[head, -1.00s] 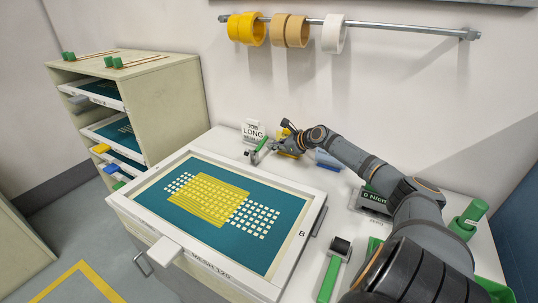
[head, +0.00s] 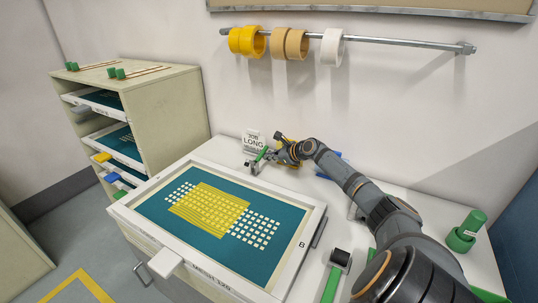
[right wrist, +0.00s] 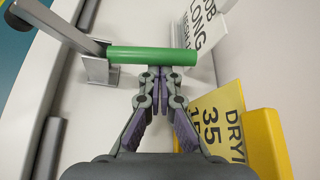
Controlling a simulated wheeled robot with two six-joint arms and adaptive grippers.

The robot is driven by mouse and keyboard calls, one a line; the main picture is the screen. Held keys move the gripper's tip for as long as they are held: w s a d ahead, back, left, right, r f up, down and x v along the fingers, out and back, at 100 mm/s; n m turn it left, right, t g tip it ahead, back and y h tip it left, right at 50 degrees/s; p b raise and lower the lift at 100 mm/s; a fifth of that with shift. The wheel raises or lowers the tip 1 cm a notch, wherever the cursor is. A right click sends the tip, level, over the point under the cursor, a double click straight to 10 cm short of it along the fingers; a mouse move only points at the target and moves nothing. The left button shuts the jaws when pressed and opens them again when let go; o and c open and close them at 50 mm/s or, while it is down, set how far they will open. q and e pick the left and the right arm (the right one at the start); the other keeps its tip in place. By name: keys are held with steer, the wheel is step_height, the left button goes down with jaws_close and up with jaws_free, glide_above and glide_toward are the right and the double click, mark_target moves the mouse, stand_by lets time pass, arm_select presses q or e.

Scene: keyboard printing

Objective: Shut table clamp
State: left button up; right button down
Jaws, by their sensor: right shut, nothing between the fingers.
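The table clamp (head: 253,164) is a grey metal bracket with a green handle, at the back edge of the screen frame in the head view. In the right wrist view its bracket (right wrist: 98,68) is at the upper left, and its green handle (right wrist: 150,55) lies across the picture. My right gripper (right wrist: 157,72) is shut and empty, its fingertips at the near side of the green handle; I cannot tell whether they touch it. In the head view the right gripper (head: 273,154) is just right of the clamp. My left gripper is not in view.
A white-framed screen (head: 312,238) with a yellow pattern lies on the white table. A "JOB LONG" card (head: 252,138) stands behind the clamp. A yellow holder with a card (right wrist: 264,140) is close to the right of the gripper. A green-handled tool (head: 331,280) lies at the front right.

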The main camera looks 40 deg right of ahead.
mark_target(263, 150)
steer(key=shift+s+a+r+n+t+h+p, duration=0.2)
steer(key=shift+r+n+h+p, duration=0.25)
steer(key=shift+p, duration=1.2)
steer(key=shift+w+a+r+n+t+h+p, duration=0.1)
steer(key=shift+r+n+t+h+p, duration=0.35)
steer(key=shift+p, duration=1.2)
steer(key=shift+s+a+r+n+t+h+p, duration=0.25)
steer(key=shift+r+n+p, duration=0.35)
steer(key=shift+p, duration=1.05)
steer(key=shift+w+a+r+n+h+p, duration=0.1)
steer(key=shift+a+r+n+h+p, duration=0.3)
steer(key=shift+n+h+p, duration=0.6)
steer(key=shift+a+r+m+y+p, duration=0.15)
steer(key=shift+m+y+p, duration=0.15)
steer(key=shift+p, duration=0.4)
